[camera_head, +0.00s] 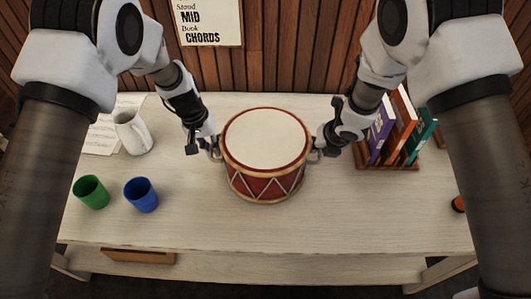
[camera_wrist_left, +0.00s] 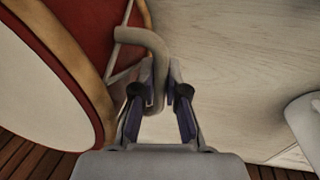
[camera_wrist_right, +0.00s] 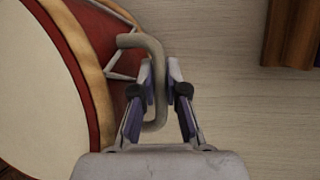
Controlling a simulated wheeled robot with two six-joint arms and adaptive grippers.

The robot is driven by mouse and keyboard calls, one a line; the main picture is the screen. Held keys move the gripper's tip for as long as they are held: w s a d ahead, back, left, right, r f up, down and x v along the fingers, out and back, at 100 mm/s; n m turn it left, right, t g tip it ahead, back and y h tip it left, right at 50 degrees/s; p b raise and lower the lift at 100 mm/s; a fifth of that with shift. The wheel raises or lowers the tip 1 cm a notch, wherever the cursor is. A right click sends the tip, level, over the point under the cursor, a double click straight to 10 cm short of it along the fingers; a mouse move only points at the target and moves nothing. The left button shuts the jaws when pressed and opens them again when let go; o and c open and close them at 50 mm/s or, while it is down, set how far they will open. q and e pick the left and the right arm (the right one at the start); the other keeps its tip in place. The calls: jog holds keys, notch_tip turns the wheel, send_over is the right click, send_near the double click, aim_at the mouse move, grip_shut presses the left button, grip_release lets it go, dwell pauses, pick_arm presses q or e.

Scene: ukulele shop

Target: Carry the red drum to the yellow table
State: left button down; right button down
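The red drum (camera_head: 265,185) stands upright on a pale wooden table (camera_head: 330,225), with a cream top, gold rims and a grey handle on each side. My left gripper (camera_head: 212,146) is at the drum's left side; in the left wrist view its fingers (camera_wrist_left: 160,88) are closed in around one handle (camera_wrist_left: 148,45). My right gripper (camera_head: 322,146) is at the right side; in the right wrist view its fingers (camera_wrist_right: 161,85) are closed in around the other handle (camera_wrist_right: 145,43). No yellow table shows in any view.
A green cup (camera_head: 91,193), a blue cup (camera_head: 141,195) and a white pitcher (camera_head: 133,133) stand left of the drum. Books (camera_head: 398,125) in a wooden rack (camera_head: 390,164) stand close to the right gripper. The table's front middle is clear. A slatted wall (camera_head: 300,60) is behind.

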pick_arm(q)
jog(key=shift+r, duration=0.1)
pick_arm(e)
jog(key=shift+r, duration=0.15)
